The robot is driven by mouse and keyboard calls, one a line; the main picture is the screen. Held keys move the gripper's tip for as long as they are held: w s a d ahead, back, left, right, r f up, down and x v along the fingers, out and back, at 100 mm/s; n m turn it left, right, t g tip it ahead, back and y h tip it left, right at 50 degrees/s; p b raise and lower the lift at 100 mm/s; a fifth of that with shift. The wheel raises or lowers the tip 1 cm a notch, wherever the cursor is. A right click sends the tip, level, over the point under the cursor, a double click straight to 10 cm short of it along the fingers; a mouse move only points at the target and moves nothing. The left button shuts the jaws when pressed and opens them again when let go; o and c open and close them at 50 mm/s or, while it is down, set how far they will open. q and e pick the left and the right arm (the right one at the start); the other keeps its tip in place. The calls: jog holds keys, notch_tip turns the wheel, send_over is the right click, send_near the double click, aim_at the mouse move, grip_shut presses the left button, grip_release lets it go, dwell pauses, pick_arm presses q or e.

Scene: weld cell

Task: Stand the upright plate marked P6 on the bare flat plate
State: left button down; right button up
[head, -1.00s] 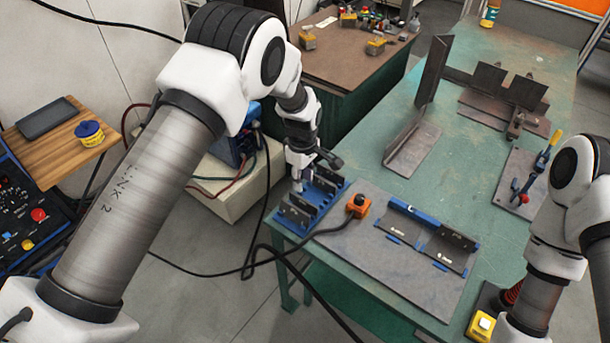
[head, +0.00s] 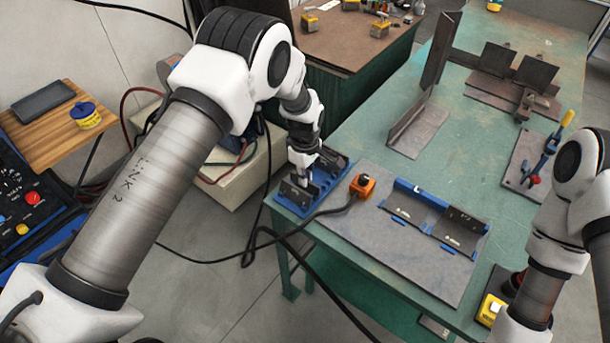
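A blue rack (head: 333,172) at the table's near left corner holds several dark upright plates (head: 296,193). No P6 mark can be read at this size. My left gripper (head: 304,181) points down into the rack, among the plates. Its fingertips are partly hidden, so whether it grips a plate cannot be told. On the grey board, the left flat plate (head: 412,211) lies bare, with a blue bar (head: 421,193) along its back edge. An upright dark plate (head: 466,222) stands on the flat plate at right. My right arm is at the right edge; its gripper is out of view.
An orange button box (head: 362,186) with a cable sits between rack and flat plates on the grey board (head: 390,262). Open green tabletop (head: 462,165) lies between.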

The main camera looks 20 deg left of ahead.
pick_arm(q)
jog(key=shift+r, duration=0.1)
jog(key=shift+r+p, duration=2.35)
jog(key=shift+r, duration=1.1)
